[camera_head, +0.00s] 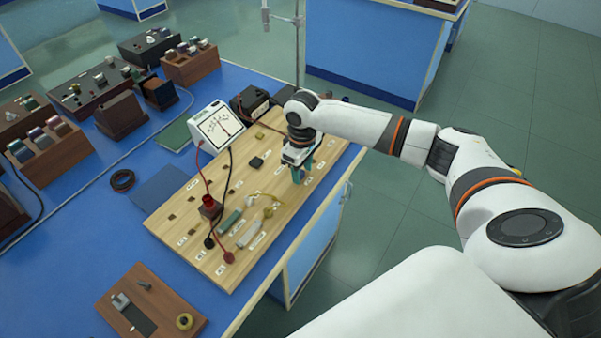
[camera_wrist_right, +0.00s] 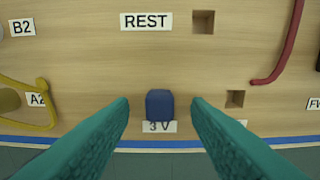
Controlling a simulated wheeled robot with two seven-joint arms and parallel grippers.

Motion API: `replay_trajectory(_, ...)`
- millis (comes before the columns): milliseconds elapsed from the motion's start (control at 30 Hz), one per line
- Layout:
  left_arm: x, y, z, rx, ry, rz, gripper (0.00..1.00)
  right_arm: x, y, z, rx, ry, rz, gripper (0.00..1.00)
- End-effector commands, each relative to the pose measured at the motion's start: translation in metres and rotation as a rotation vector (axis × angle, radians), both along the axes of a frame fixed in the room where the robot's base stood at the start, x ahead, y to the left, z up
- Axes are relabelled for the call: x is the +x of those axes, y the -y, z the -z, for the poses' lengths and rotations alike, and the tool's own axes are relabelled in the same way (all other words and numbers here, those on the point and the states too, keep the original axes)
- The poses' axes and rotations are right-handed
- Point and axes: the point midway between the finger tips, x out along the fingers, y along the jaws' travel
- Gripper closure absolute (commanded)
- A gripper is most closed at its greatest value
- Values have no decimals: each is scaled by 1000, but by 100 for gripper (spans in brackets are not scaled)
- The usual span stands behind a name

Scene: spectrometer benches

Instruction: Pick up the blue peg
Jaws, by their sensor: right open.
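The blue peg (camera_wrist_right: 160,105) shows in the wrist view as a short, dark blue block on the wooden board. It is beside a label reading "3 V", which it partly covers. My right gripper (camera_wrist_right: 161,112) is open, with its teal fingers apart on either side of the peg and a gap on each side. In the head view my right gripper (camera_head: 301,172) points down over the right part of the wooden board (camera_head: 170,215). It hides the peg there. My left gripper is in neither view.
A "REST" label (camera_wrist_right: 146,21) and an empty square hole (camera_wrist_right: 203,22) lie beyond the peg. A red wire (camera_wrist_right: 284,50) is to the right and a yellow wire (camera_wrist_right: 48,105) to the left. A meter (camera_head: 216,127) stands behind the board.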

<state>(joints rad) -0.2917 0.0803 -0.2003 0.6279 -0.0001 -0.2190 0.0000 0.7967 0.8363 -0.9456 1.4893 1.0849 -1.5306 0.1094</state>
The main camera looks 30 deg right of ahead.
Motion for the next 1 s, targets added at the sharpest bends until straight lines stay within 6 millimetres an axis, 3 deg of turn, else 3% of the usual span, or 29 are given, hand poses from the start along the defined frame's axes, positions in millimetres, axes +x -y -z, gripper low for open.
replay_trajectory(233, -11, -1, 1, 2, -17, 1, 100, 0, 0, 2, -1, 0, 0, 56)
replay_trajectory(500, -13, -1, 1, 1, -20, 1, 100, 0, 0, 2, -1, 0, 0, 100)
replay_trajectory(800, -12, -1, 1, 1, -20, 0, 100, 0, 0, -1, -1, 1, 0, 100)
replay_trajectory(1000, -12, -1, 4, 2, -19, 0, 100, 2, 0, -31, 0, 7, 0, 100)
